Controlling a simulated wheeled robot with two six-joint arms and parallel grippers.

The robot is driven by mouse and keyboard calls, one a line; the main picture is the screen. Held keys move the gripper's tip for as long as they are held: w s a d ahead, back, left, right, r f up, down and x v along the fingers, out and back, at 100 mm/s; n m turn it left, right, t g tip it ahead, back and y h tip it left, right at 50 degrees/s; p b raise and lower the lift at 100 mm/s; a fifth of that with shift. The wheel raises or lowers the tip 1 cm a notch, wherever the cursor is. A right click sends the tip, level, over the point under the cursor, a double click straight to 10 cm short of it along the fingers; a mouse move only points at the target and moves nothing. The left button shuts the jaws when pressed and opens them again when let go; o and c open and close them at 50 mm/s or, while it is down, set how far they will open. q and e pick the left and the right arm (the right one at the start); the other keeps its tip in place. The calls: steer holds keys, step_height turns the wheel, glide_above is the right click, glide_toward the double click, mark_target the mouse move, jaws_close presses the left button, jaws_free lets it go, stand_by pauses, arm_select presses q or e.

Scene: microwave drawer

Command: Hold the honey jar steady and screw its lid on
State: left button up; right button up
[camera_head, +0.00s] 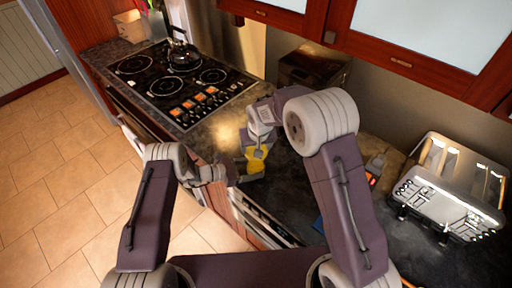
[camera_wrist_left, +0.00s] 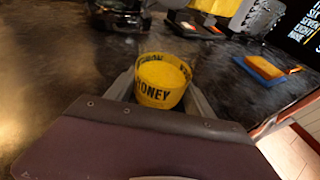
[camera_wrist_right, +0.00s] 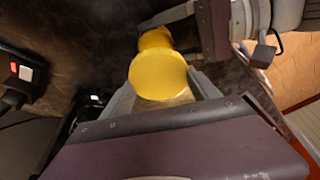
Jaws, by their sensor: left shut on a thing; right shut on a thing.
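The yellow honey jar (camera_wrist_left: 160,84), with black HONEY lettering, sits between the fingers of my left gripper (camera_wrist_left: 160,88) in the left wrist view. My left gripper is shut on it. In the right wrist view, a round plain yellow lid (camera_wrist_right: 158,75) is between the fingers of my right gripper (camera_wrist_right: 158,92), which is shut on it. Beyond the lid, part of the yellow jar (camera_wrist_right: 155,38) shows by my left gripper's fingers. In the head view the yellow of jar and lid (camera_head: 253,160) is small and partly covered by my grippers. I cannot tell whether they touch.
A stovetop (camera_head: 185,82) with a kettle (camera_head: 183,57) is at the upper left. A toaster (camera_head: 455,190) stands on the counter at the right. A flat blue and orange thing (camera_wrist_left: 265,68) lies on the dark counter. Cabinets hang above.

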steer(key=shift+f, duration=1.95)
stand_by(3.6)
arm_select(q)
steer(key=shift+o, duration=0.9)
jaws_close()
arm_select(e)
steer(key=o, duration=1.5)
